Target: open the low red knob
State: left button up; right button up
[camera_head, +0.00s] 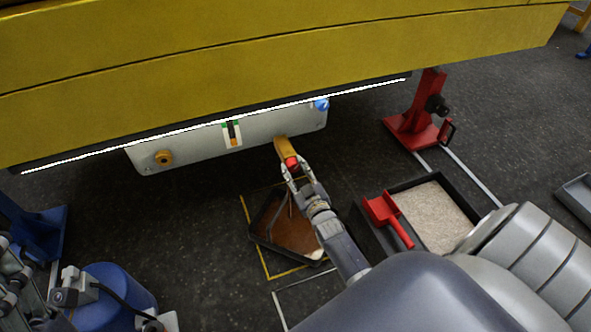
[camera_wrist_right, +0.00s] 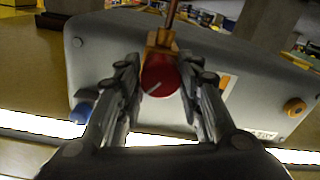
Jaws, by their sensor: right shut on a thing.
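The low red knob (camera_head: 291,163) sits on a yellow-brass fitting (camera_head: 284,147) at the lower edge of a pale grey tank (camera_head: 200,142). My right gripper (camera_head: 290,172) is shut on the knob from both sides. In the right wrist view the red knob (camera_wrist_right: 160,78) shows its round face with a white mark, between the two fingers. A thin brown streak (camera_wrist_right: 172,12) runs from the brass fitting there. At the left edge of the head view, grey jointed parts (camera_head: 14,272) look like my left gripper; its jaws are unclear.
A dark tray (camera_head: 254,234) with brown liquid stands on the floor below the knob. Right of it are a box of pale granules (camera_head: 432,212) and a red scoop (camera_head: 383,209). A yellow beam (camera_head: 280,60) hangs above; a red stand (camera_head: 412,125) is at right.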

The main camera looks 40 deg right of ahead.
jog(key=shift+d, duration=0.1)
jog(key=o, duration=1.1)
jog(key=shift+c, duration=0.2)
jog(key=v, duration=1.2)
